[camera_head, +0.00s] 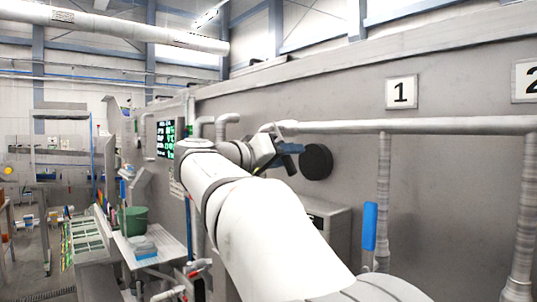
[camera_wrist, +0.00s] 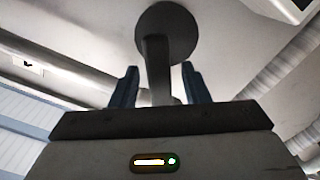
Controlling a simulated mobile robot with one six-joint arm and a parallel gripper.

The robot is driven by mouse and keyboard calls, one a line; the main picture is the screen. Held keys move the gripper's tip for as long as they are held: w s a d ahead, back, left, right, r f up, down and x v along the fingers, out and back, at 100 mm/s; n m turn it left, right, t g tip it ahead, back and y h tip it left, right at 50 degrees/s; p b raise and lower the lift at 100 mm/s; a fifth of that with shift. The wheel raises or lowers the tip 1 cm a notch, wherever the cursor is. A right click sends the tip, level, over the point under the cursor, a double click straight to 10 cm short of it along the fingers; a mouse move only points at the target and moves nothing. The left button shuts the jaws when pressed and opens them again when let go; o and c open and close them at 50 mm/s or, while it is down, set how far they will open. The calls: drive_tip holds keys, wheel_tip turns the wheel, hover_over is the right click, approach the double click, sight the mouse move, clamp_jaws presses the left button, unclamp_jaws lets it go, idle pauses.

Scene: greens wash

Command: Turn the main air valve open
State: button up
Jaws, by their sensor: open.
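My gripper (camera_head: 288,150) is at the grey wall in the head view, just left of a black round disc (camera_head: 316,162). In the wrist view the gripper (camera_wrist: 159,72) is open, with one blue finger on each side of a dark bar (camera_wrist: 157,62). The bar runs from the black disc (camera_wrist: 167,25) down between the fingers, with gaps visible on both sides near the tips. It looks like a valve handle, but no label shows.
A pipe (camera_head: 440,125) runs along the wall under a "1" sign (camera_head: 401,92). A blue lever (camera_head: 369,226) stands upright below it. A grey box (camera_head: 328,222) sits below the disc. A green bucket (camera_head: 133,221) stands on a bench at left.

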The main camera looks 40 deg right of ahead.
clamp_jaws()
idle(0.4)
